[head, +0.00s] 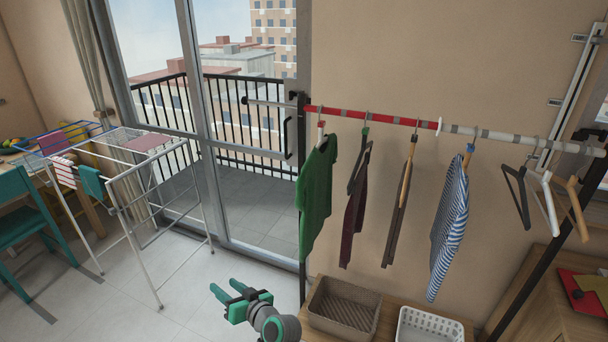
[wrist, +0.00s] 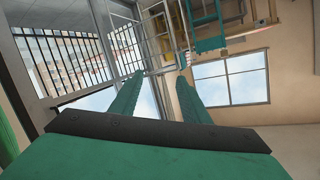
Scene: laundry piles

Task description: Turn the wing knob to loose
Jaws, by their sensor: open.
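A clothes rail (head: 372,116) with a red section and a white section runs across the head view. Its left end meets a black post (head: 302,190). A small dark fitting (head: 297,98) sits at the post's top; it may hold the wing knob, but it is too small to tell its shape or setting. My gripper (head: 225,287) is green, open and empty, low in the head view. It is well below the fitting and to its left. Its two fingers stand apart in the wrist view (wrist: 159,80), with nothing between them. No wing knob is clear in the wrist view.
A green shirt (head: 318,185), a striped shirt (head: 449,230) and other garments hang from the rail. A brown basket (head: 343,306) and a white basket (head: 430,326) stand below. A white drying rack (head: 133,235) and a teal chair (head: 22,222) are left. Some floor is clear.

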